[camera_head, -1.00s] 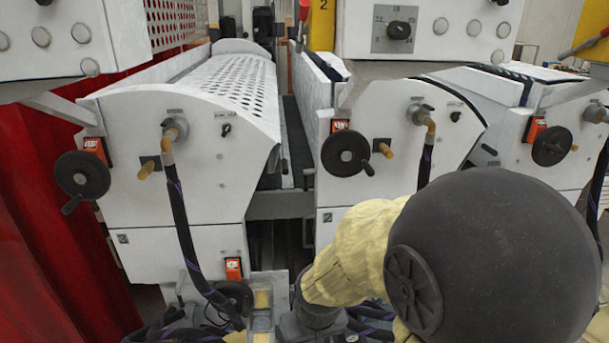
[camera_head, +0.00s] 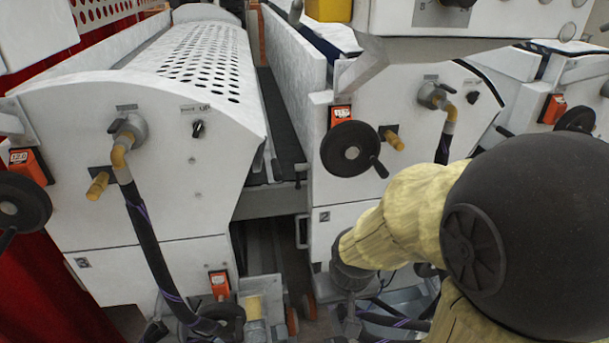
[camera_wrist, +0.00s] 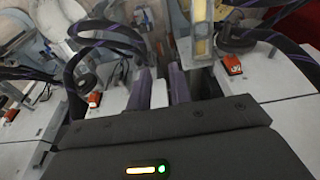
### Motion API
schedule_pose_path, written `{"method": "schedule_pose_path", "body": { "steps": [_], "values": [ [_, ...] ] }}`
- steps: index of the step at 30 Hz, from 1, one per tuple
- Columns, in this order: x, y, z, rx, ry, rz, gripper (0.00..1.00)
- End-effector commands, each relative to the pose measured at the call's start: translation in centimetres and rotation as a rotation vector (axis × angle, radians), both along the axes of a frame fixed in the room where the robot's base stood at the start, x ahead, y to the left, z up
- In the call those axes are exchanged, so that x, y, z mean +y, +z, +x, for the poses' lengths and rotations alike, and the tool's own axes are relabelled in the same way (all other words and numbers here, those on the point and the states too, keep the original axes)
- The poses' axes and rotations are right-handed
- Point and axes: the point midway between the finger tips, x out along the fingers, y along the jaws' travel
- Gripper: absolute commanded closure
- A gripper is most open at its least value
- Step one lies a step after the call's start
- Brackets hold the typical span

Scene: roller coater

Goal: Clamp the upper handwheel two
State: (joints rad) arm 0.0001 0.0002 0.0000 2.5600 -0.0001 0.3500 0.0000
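The upper handwheel two (camera_head: 350,148) is a black wheel with a crank knob on the front of the white unit marked 2. An orange counter (camera_head: 340,116) sits just above it. A yellow-brown clamp lever (camera_head: 392,138) sticks out just right of the wheel. My gripper shows in the wrist view (camera_wrist: 161,88) with its two dark fingers apart and nothing seen held between them. In the head view my arm reaches down below and right of the handwheel, and my fingertips cannot be made out. My gripper is clear of the upper handwheel and the lever.
A lower handwheel (camera_head: 222,318) and orange counter (camera_head: 219,285) sit below. Hoses (camera_wrist: 105,35) crowd the wrist view. A dark gap (camera_head: 268,250) separates the units.

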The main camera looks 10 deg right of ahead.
Motion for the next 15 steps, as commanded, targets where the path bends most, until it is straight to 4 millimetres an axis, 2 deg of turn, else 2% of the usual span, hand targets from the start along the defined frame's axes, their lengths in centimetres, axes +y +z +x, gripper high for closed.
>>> {"method": "schedule_pose_path", "body": {
  "steps": [11, 15],
  "values": [
    [0.0, -0.04, 0.02, 0.0, 0.001, 0.0, 0.79],
    [-0.23, -0.86, 0.64, 0.008, 0.023, -0.011, 0.79]
  ]
}}
